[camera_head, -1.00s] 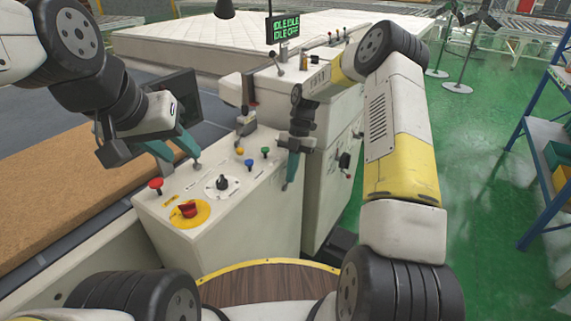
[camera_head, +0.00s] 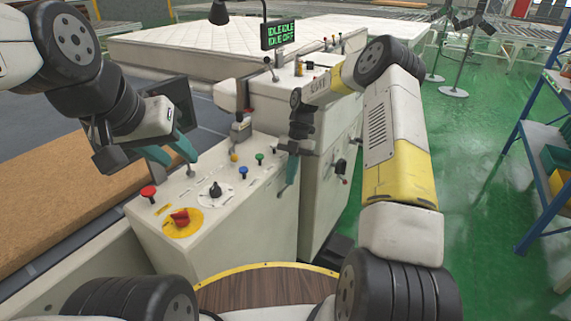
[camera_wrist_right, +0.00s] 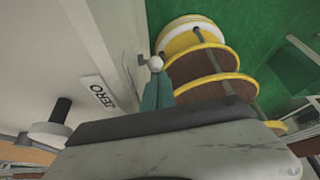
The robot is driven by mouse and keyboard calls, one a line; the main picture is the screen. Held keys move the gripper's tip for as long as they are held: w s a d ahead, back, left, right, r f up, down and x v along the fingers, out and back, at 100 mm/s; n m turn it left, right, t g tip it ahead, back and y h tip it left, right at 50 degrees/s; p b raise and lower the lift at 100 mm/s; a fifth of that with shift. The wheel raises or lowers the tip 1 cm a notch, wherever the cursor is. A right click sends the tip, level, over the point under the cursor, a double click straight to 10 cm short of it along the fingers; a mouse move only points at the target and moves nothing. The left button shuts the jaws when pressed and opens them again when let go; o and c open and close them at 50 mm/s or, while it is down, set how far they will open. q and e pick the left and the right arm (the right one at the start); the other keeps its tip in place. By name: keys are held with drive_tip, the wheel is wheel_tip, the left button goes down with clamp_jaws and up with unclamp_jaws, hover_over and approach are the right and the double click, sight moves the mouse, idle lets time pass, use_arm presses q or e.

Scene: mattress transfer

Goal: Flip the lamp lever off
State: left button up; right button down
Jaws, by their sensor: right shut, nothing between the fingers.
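The display (camera_head: 279,36) on the console reads IDLE and OFF in green. A dark lamp shade (camera_head: 219,13) hangs at the top. I cannot tell which lever is the lamp's. My right gripper (camera_head: 292,172) points down, shut and empty, beside the console side. In the right wrist view its teal fingers (camera_wrist_right: 158,92) lie just by a pale ball knob (camera_wrist_right: 156,63); contact is unclear. A ZERO label (camera_wrist_right: 98,93) is nearby.
The front panel (camera_head: 215,240) carries a red button (camera_head: 148,192), a red switch on a yellow disc (camera_head: 181,217) and a black knob (camera_head: 215,190). A white mattress (camera_head: 190,45) lies behind. A blue rack (camera_head: 535,150) stands right; green floor between is clear.

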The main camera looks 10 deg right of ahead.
drive_tip(key=shift+w+d+f, duration=0.15)
drive_tip(key=shift+w+d, duration=0.35)
drive_tip(key=shift+d, duration=0.15)
drive_tip(key=r, duration=0.4)
drive_tip(key=shift+s+a, duration=0.3)
drive_tip(key=s+a+r, duration=0.1)
drive_tip(key=s+a, duration=0.2)
drive_tip(key=s, duration=1.3)
drive_tip(key=shift+s+r, duration=0.15)
drive_tip(key=shift+a, duration=0.1)
drive_tip(key=s+d+r+m+t, duration=0.2)
drive_tip(key=s+r+m+t, duration=0.1)
drive_tip(key=r+m, duration=0.5)
drive_tip(key=s+d+r+m+t, duration=0.2)
drive_tip(key=s+r+m+t, duration=0.2)
drive_tip(key=r+m, duration=0.4)
drive_tip(key=s+d+r+m+t, duration=0.3)
drive_tip(key=s+r+m, duration=0.2)
drive_tip(key=m, duration=0.8)
wheel_tip(320, 180, up, 3)
drive_tip(key=shift+f+m+t, duration=0.1)
drive_tip(key=shift+m+t, duration=0.3)
